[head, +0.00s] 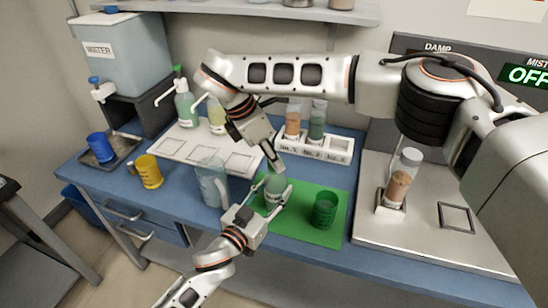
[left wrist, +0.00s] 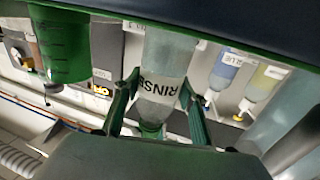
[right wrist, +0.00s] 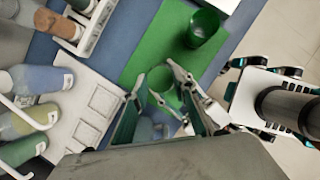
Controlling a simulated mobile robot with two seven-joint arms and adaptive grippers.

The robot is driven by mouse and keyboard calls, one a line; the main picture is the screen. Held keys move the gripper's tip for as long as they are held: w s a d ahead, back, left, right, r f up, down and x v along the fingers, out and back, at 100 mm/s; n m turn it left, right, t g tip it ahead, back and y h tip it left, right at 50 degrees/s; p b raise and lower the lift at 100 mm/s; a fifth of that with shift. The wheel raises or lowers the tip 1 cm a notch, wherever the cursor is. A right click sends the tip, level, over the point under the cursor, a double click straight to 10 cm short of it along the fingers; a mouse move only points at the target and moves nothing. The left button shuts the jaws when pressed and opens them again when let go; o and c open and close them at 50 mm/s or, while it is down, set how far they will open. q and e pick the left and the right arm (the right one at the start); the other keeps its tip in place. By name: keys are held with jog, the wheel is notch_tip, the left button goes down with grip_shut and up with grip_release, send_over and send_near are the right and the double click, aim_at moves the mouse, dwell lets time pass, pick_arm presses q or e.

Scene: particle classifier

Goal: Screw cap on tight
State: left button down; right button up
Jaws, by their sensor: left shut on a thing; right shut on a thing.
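A clear bottle labelled RINSE (left wrist: 163,80) stands between the fingers of my left gripper (left wrist: 155,90), which is shut on it. In the head view the bottle (head: 274,188) is at the left part of the green mat (head: 300,232), with my left gripper (head: 262,208) at its side. My right gripper (head: 278,168) reaches down from above to the bottle's top and is shut there. In the right wrist view a round green top (right wrist: 160,80) lies between the right fingers; I take it for the cap. The fingers hide how it sits on the neck.
A green cup (head: 324,210) stands right of the bottle on the mat. A clear jug (head: 212,182) is close on the left, with a yellow mug (head: 149,171) beyond. A white rack (head: 338,150) with tubes is behind. A steel plate (head: 415,230) lies at right.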

jog(key=m+g, duration=0.1)
jog(key=m, duration=0.3)
jog(key=shift+w+g, duration=0.15)
jog(key=shift+g, duration=0.25)
jog(key=o, duration=0.7)
jog(key=shift+c, duration=0.2)
notch_tip(320, 180, up, 4)
jog(key=shift+r, duration=0.15)
jog(key=shift+a+r, duration=0.15)
jog(key=shift+r, duration=0.05)
jog(key=shift+c, duration=0.4)
